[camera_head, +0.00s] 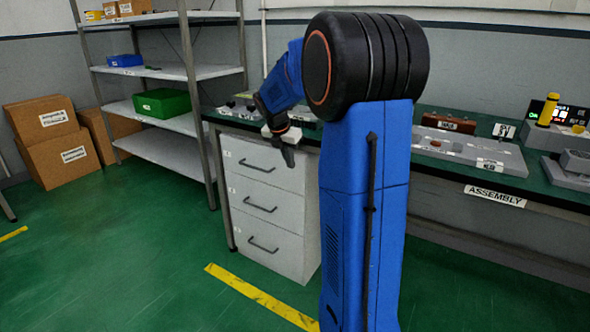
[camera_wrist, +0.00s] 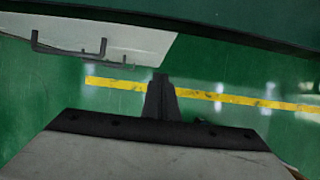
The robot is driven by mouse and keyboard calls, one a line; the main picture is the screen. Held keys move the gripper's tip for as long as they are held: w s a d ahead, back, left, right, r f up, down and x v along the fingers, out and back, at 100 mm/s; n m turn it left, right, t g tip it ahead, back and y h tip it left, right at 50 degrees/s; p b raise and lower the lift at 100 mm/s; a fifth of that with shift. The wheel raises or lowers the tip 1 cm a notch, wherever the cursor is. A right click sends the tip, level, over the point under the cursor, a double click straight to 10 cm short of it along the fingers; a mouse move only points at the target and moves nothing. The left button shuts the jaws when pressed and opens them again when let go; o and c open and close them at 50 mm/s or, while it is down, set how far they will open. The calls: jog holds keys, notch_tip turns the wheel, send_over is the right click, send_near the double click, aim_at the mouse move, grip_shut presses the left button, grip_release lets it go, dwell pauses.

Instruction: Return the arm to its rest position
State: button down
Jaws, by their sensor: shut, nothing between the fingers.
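My blue arm is bent over, with its black joint at the top, in the head view. My gripper (camera_head: 288,154) hangs in front of the top of the white drawer cabinet (camera_head: 268,200), near the bench's front edge. The gripper's fingers also show in the wrist view (camera_wrist: 160,80); they are together with nothing between them. The wrist view looks past the fingers to the green floor and a yellow line. Part of the bench behind my arm is hidden.
The green-topped bench (camera_head: 555,197) runs to the right, bearing a grey fixture plate (camera_head: 470,152) and a yellow cylinder (camera_head: 548,109). A metal shelf (camera_head: 165,73) holding a green bin (camera_head: 162,103) stands at left, beside cardboard boxes (camera_head: 52,140). Floor at front left is clear.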

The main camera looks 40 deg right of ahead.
jog(key=s+a+r+m+t+y, duration=0.1)
jog(key=s+a+r+m, duration=0.2)
jog(key=s+a+m, duration=0.5)
jog(key=s+a+r+m+t+y, duration=0.1)
jog(key=s+a+r+m, duration=0.15)
jog(key=s+a, duration=0.8)
jog(key=s+a+f+m+y, duration=0.1)
jog(key=s+a+f+m, duration=0.2)
jog(key=s+a+m, duration=0.2)
jog(key=s+a+f+m+t+y, duration=0.1)
jog(key=s+a+f+m, duration=0.3)
jog(key=s, duration=0.6)
jog(key=shift+s+a+m, duration=0.25)
jog(key=shift+a+m, duration=0.35)
jog(key=shift+m, duration=0.65)
